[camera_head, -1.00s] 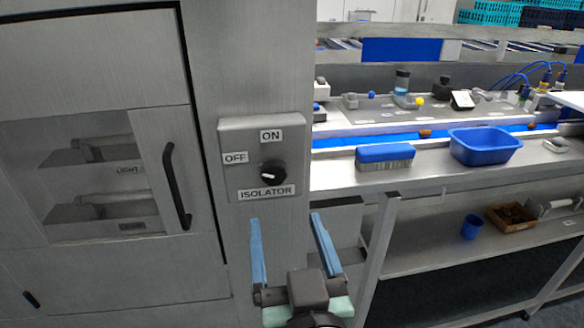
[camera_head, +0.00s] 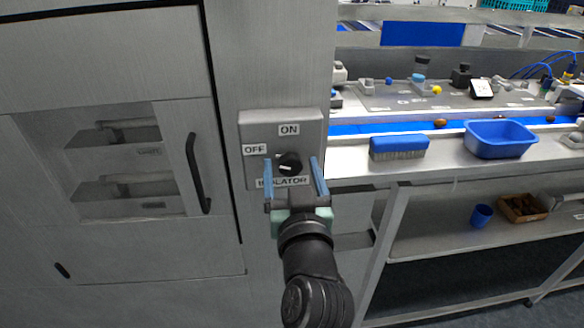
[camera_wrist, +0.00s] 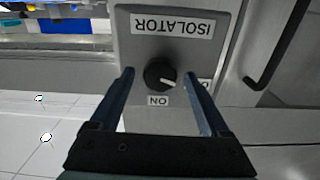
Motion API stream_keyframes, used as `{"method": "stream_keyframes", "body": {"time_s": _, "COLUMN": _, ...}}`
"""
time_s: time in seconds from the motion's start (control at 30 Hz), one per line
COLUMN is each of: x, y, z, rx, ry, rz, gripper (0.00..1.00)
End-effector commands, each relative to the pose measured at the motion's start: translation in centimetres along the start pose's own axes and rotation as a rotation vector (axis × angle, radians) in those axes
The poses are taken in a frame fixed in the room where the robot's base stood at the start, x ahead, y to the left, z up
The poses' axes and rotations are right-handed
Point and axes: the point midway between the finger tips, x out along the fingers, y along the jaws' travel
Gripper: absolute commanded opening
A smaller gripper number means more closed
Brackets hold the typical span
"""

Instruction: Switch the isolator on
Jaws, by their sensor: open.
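The isolator panel (camera_head: 255,118) is a grey plate with ON, OFF and ISOLATOR labels. Its round black knob (camera_head: 290,164) has a white mark that points left, toward the OFF label (camera_head: 254,149). The ON label (camera_head: 289,129) is above the knob. My gripper (camera_head: 291,161) is open in front of the panel, with one blue finger on each side of the knob. In the wrist view the panel appears upside down, and the knob (camera_wrist: 160,74) lies between the fingertips with a gap on both sides. I cannot tell how deep the fingers reach.
A cabinet door with a black handle (camera_head: 195,172) is left of the panel. To the right, a bench carries a blue brush (camera_head: 398,147) and a blue tub (camera_head: 499,122). A blue cup (camera_head: 481,215) and a brown box (camera_head: 521,208) are on the shelf below.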

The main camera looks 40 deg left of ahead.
Motion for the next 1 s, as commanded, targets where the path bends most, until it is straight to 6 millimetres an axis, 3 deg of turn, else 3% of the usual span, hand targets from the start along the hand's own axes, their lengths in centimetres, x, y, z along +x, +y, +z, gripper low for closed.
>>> {"method": "stream_keyframes", "body": {"time_s": 0.07, "x": -0.01, "y": 0.0, "z": -0.01, "rx": 0.0, "ry": 0.0, "rz": 0.0, "gripper": 0.8}}
{"method": "stream_keyframes", "body": {"time_s": 0.5, "x": -0.04, "y": 0.02, "z": -0.02, "rx": 0.0, "ry": 0.0, "rz": 0.0, "gripper": 0.01}}
{"method": "stream_keyframes", "body": {"time_s": 1.0, "x": -0.06, "y": 0.07, "z": -0.11, "rx": 0.119, "ry": 0.001, "rz": 0.0, "gripper": 0.0}}
